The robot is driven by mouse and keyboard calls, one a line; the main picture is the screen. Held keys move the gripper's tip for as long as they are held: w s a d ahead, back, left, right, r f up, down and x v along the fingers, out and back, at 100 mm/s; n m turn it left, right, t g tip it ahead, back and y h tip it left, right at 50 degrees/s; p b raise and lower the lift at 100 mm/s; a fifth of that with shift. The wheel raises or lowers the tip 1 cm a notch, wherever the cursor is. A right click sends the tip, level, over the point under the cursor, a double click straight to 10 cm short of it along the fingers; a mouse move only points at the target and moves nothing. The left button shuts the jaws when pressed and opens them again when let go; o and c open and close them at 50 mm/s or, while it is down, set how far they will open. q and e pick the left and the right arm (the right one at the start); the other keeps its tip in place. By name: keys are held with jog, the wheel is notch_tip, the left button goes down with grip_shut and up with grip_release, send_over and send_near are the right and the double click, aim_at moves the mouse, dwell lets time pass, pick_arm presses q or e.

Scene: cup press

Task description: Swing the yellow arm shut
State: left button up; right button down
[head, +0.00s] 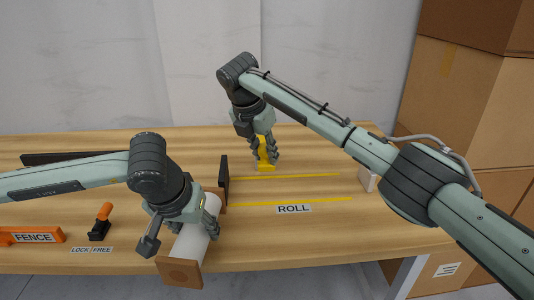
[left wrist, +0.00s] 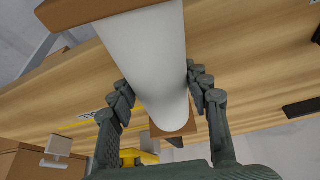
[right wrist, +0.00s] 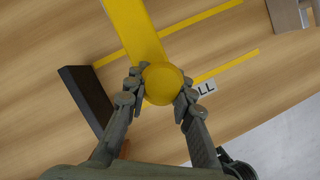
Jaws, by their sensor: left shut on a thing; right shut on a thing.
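The yellow arm (head: 263,153) stands near the back middle of the table in the head view, partly hidden by my right gripper. My right gripper (head: 266,155) is shut on its round yellow knob (right wrist: 163,83), which shows between the fingertips in the right wrist view. A flat yellow bar (right wrist: 132,30) runs beyond the knob. My left gripper (head: 178,222) is shut on a white roll (left wrist: 150,65) with brown square end plates. The roll is near the table's front edge, beside the yellow lines, and looks tilted.
A dark upright plate (head: 224,180) stands between the grippers. Yellow lines (head: 300,202) and a ROLL label (head: 293,209) mark the table to the right. An orange FENCE piece (head: 30,236) and an orange-handled lever (head: 102,222) are at left. Cardboard boxes (head: 460,90) stand at right.

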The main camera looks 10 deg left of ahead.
jog(key=shift+w+a+r, duration=0.15)
jog(key=shift+a+r, duration=0.05)
jog(key=shift+r, duration=0.1)
jog(key=c, duration=1.6)
grip_release()
jog(key=o, duration=0.3)
jog(key=shift+f, duration=0.15)
jog(key=v, duration=1.2)
jog(key=shift+f, duration=0.1)
